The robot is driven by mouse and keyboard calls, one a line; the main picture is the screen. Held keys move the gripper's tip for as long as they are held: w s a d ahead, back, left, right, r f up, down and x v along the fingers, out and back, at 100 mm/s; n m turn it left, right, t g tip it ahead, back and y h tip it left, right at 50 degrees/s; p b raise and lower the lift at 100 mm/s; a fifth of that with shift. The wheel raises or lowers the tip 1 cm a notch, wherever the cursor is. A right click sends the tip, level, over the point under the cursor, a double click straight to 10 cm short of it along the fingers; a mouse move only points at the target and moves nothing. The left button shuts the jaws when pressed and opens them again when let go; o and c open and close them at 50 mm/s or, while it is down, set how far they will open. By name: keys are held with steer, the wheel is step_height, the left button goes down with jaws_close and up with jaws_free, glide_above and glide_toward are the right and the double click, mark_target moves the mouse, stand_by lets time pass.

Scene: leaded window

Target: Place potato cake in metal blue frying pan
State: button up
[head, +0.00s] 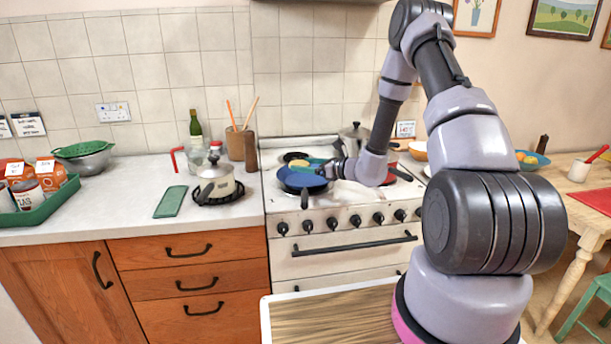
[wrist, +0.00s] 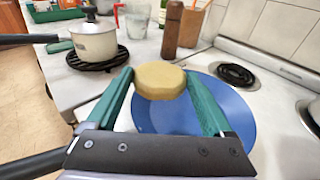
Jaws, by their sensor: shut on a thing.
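The potato cake (wrist: 160,80) is a thick, round, tan-yellow disc in the wrist view. My gripper (wrist: 161,84) has green fingers, and they are shut on the cake's sides. The blue frying pan (wrist: 195,122) lies below and behind the cake, on the stove; the cake appears over its left part. I cannot tell whether the cake touches the pan. In the head view the pan (head: 299,180) sits on the front left of the stove, with its dark handle pointing to the front.
A cream pot (head: 217,186) stands on a black trivet left of the stove, with a green mat (head: 171,202) beside it. A metal kettle (head: 354,136) is at the stove's back. A brown pepper mill (wrist: 173,30) stands on the counter near the stove's edge.

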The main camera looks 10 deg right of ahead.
steer(key=shift+f, duration=1.95)
